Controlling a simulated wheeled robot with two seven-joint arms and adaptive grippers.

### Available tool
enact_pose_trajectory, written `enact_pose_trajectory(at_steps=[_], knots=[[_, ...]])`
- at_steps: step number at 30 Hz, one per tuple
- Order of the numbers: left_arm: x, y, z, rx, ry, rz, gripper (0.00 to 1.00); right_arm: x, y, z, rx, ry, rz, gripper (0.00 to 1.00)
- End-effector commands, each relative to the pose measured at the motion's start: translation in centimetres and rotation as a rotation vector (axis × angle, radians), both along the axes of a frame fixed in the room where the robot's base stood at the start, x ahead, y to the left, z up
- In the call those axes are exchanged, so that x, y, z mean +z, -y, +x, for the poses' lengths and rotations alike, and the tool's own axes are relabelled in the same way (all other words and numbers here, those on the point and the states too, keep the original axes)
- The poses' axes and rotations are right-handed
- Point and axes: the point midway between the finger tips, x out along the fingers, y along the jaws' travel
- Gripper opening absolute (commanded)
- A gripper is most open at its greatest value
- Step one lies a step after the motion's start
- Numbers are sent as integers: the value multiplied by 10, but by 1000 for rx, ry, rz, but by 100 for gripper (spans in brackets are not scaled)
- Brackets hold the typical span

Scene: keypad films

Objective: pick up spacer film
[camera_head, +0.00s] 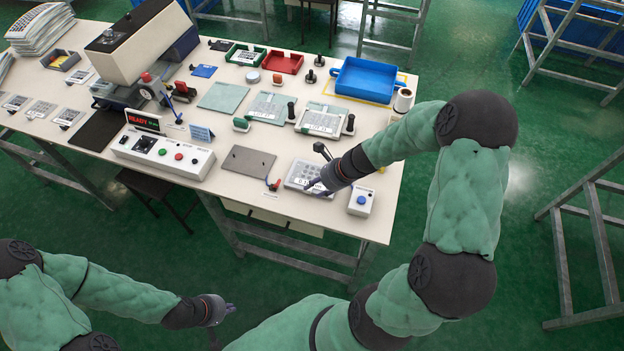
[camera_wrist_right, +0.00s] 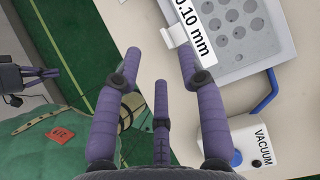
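A pale sheet with round holes (camera_wrist_right: 238,30) lies on the vacuum plate (camera_head: 291,184) at the table's front edge; I take it as the spacer film. In the right wrist view it carries a white "0.10 mm" label (camera_wrist_right: 192,14) and a small white tab (camera_wrist_right: 175,35). My right gripper (camera_head: 318,187) is over the plate's right part. In the right wrist view its fingers (camera_wrist_right: 160,62) are spread and empty, with the tab near the fingertips. Part of the sheet is out of frame. My left gripper (camera_head: 226,309) hangs clear of the table, its fingers small.
A white vacuum box (camera_head: 361,202) with a blue knob stands right of the plate. A grey pad (camera_head: 248,161) and a control box (camera_head: 162,153) lie to the left. A blue bin (camera_head: 366,80) sits at the back right.

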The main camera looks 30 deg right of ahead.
Motion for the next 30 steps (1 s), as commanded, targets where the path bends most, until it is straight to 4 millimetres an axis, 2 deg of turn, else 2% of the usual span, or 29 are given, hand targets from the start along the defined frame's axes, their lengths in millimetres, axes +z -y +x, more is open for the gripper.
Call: enact_pose_trajectory(at_steps=[5, 13, 21, 22, 27, 30], knots=[[-6, 0, 0, 0, 0, 0, 0, -10, -2, 6, 2, 1, -1, 40], [-24, 0, 0, 0, 1, 0, 0, -42, -11, 23, 3, 0, 0, 40], [-24, 0, 0, 0, 1, 0, 0, -44, -13, 26, 0, 1, -2, 40], [-24, 0, 0, 0, 1, 0, 0, -44, -13, 26, 0, 1, -2, 37], [-24, 0, 0, 0, 1, 0, 0, -44, -13, 26, 0, 1, -2, 4], [-24, 0, 0, 0, 1, 0, 0, -44, -13, 26, 0, 1, -2, 0]])
